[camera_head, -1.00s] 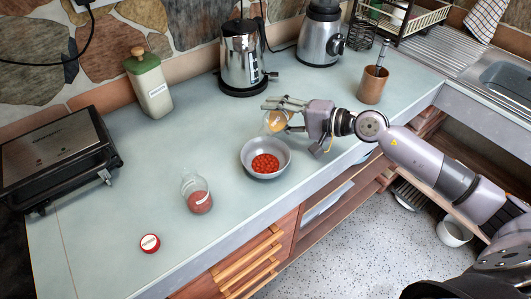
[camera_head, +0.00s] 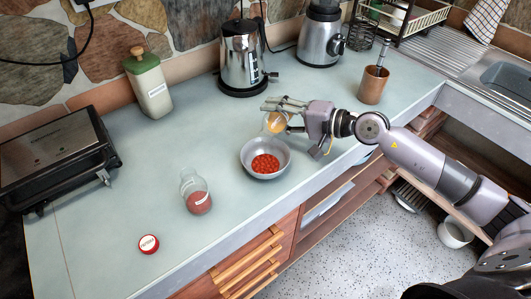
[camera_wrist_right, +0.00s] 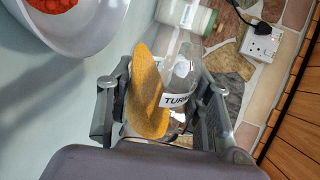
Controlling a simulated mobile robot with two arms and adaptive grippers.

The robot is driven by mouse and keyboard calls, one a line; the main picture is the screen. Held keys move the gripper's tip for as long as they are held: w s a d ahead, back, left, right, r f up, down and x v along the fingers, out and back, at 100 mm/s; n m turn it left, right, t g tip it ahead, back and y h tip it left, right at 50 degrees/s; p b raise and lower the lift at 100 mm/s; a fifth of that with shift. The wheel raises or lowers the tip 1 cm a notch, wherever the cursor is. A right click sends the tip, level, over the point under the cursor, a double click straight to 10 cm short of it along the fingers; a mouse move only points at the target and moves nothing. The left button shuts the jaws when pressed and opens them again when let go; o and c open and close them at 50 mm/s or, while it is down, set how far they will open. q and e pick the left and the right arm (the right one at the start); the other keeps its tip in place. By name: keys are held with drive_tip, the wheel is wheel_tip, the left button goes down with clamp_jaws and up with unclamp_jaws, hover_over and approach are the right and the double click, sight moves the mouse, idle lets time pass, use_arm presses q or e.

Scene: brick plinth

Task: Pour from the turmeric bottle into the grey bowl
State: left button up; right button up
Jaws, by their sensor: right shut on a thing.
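My right gripper (camera_head: 286,104) is shut on the turmeric bottle (camera_head: 274,122), a clear bottle with yellow-orange powder. It holds the bottle above the counter at the back edge of the grey bowl (camera_head: 285,165). The bowl stands on the counter with red contents in its bottom. In the right wrist view, the bottle (camera_wrist_right: 180,72) lies between the fingers (camera_wrist_right: 160,92), with "TUR" readable on its label and the powder banked along one side. The bowl's rim (camera_wrist_right: 92,42) shows at upper left there. No powder stream is visible. My left gripper is out of view.
A clear bottle with red powder (camera_head: 197,197) stands left of the bowl, and a red-and-white cap (camera_head: 149,244) lies in front of it. A kettle (camera_head: 243,62), green-topped canister (camera_head: 149,88), grill (camera_head: 55,160) and copper cup (camera_head: 372,86) stand around. The left counter is mostly clear.

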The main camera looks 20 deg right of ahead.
drive_tip(key=shift+s+a+f+n+t+h+b, duration=0.15)
drive_tip(key=shift+f+n+t+b, duration=0.05)
drive_tip(key=shift+n+b, duration=0.4)
drive_tip(key=shift+s+a+f+n+t+h+b, duration=0.1)
drive_tip(key=shift+f+n+t+h+b, duration=0.1)
drive_tip(key=shift+n+b, duration=0.35)
idle(3.3)
drive_tip(key=shift+s+a+r+n+t, duration=0.2)
drive_tip(key=shift+r+n+t, duration=0.1)
drive_tip(key=shift+r+n, duration=0.35)
idle(1.8)
drive_tip(key=shift+s+a+r+n+h, duration=0.15)
drive_tip(key=shift+n+h, duration=0.1)
drive_tip(key=shift+n, duration=0.15)
idle(0.7)
